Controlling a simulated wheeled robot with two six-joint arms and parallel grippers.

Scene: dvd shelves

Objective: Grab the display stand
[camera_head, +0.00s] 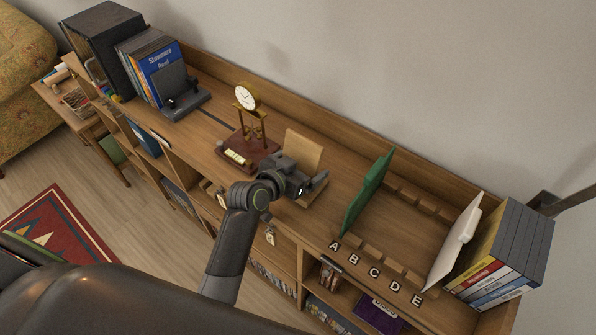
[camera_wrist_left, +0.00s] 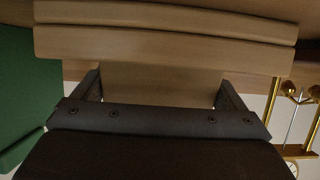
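The display stand is a light wooden stand with an upright back panel (camera_head: 303,151) and a low front ledge, standing on the shelf top. My left gripper (camera_head: 302,187) is at its front, partly hiding its lower part. In the left wrist view, the stand's ledge boards (camera_wrist_left: 165,45) run across the top. A plain wooden part of the stand (camera_wrist_left: 160,84) shows between the two wide-apart fingers of my left gripper (camera_wrist_left: 161,90). I cannot tell whether the fingers touch it. My right gripper is not in view.
A gold clock on a brown base (camera_head: 249,150) stands left of the stand. A green divider (camera_head: 368,191) stands to the right, with letter blocks (camera_head: 375,271) beyond it. A white panel (camera_head: 455,240) and grey cases (camera_head: 510,245) are at the right end.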

